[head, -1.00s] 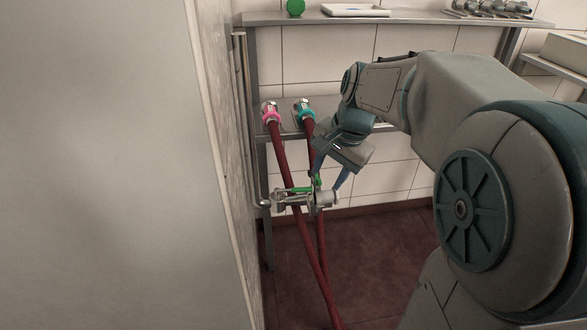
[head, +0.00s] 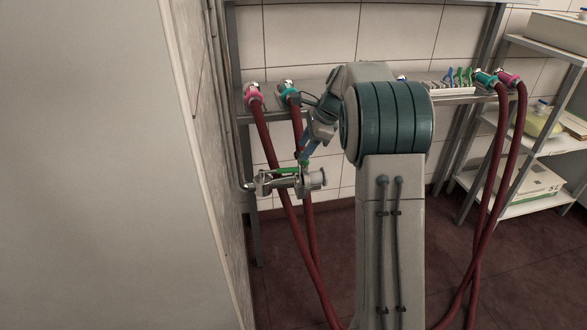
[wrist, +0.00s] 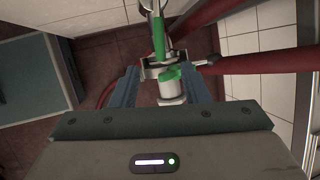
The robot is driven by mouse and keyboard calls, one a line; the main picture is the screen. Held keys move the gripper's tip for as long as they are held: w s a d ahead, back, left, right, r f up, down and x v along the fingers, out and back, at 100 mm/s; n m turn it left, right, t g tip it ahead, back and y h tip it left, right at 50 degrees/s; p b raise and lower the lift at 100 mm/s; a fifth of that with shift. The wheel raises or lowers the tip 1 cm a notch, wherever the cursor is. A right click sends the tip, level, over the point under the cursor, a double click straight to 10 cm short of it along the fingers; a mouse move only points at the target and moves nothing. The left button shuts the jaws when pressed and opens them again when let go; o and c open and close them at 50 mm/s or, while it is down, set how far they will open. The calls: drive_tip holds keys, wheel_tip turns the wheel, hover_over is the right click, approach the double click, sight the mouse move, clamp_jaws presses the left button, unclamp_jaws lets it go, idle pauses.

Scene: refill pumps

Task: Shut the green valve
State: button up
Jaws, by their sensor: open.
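The green valve (head: 288,170) sits on a short metal pipe stub that comes out of the wall at the left. Its green lever lies along the pipe. My gripper (head: 304,158) is at the outer end of the valve, partly hidden by my arm in the head view. In the wrist view my gripper (wrist: 162,76) is open, with one blue finger on each side of the fitting. Contact cannot be told.
Dark red hoses (head: 284,185) with pink and teal ends hang close by the valve. More hoses (head: 492,180) hang at the right. A metal shelf (head: 440,97) holds small coloured items. The wall edge (head: 195,150) is close on the left.

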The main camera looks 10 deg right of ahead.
sight(292, 168)
drive_tip(key=b+x, duration=0.1)
drive_tip(key=x, duration=0.7)
drive_tip(key=shift+a+f, duration=0.15)
drive_tip(key=shift+f, duration=0.2)
clamp_jaws()
